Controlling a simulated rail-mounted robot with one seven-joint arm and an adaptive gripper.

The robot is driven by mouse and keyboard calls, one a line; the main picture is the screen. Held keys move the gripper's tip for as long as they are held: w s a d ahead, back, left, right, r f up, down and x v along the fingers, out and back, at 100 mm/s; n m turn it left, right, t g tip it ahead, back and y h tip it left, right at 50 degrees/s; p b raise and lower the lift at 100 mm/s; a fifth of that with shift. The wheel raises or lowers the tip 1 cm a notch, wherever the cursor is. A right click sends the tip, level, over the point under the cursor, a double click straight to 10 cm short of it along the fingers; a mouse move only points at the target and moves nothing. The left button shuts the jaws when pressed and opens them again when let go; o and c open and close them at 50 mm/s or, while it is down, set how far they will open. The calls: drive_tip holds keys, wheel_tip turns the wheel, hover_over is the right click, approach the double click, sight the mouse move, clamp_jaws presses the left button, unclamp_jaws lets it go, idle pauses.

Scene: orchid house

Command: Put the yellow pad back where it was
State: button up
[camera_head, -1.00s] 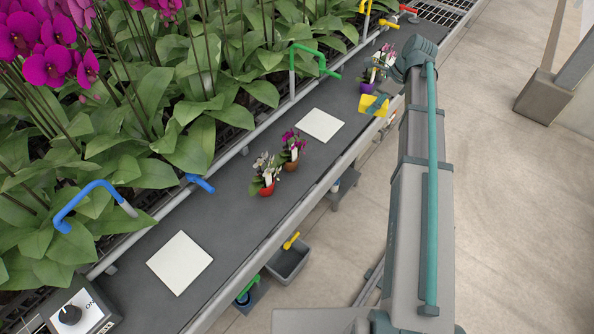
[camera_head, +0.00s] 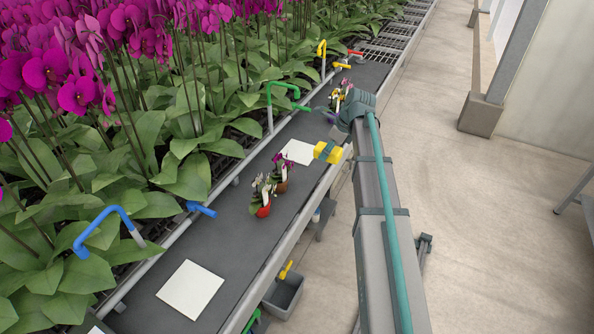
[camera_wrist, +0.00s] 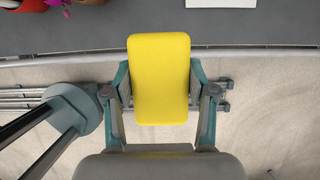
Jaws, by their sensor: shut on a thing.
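The yellow pad (camera_wrist: 160,72) is a rounded block held between the two fingers of my gripper (camera_wrist: 160,88) in the wrist view. My gripper is shut on its sides. The wrist view shows pale floor and a bench rail behind the pad. In the head view the yellow pad (camera_head: 328,152) hangs at the bench's front edge, just right of the far white square (camera_head: 296,151). My arm hides most of the gripper there. I cannot tell the pad's former place from these frames.
The dark bench (camera_head: 232,232) carries a near white square (camera_head: 190,290), a red-potted orchid (camera_head: 263,210) and a brown-potted one (camera_head: 281,187). Another potted orchid (camera_head: 339,97) stands farther along. A grey bin (camera_head: 284,296) is below the front edge.

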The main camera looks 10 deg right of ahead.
sight(295, 173)
drive_tip(key=w+a+f, duration=0.1)
drive_tip(key=a+f, duration=0.1)
drive_tip(key=w+a+f+p, duration=0.1)
drive_tip(key=w+a+f, duration=0.1)
drive_tip(key=a, duration=0.1)
drive_tip(key=w+a+f+p, duration=0.1)
drive_tip(key=w+a+f, duration=0.1)
drive_tip(key=shift+w+a+f, duration=0.45)
drive_tip(key=shift+a+f, duration=0.1)
drive_tip(key=shift+f, duration=0.15)
drive_tip(key=shift+w+a+f, duration=0.2)
drive_tip(key=shift+a+f, duration=0.05)
drive_tip(key=shift+f, duration=0.2)
drive_tip(key=shift+a+f+p, duration=0.1)
drive_tip(key=shift+f+p, duration=0.65)
drive_tip(key=shift+f, duration=0.9)
drive_tip(key=shift+f, duration=0.15)
drive_tip(key=o, duration=1.2)
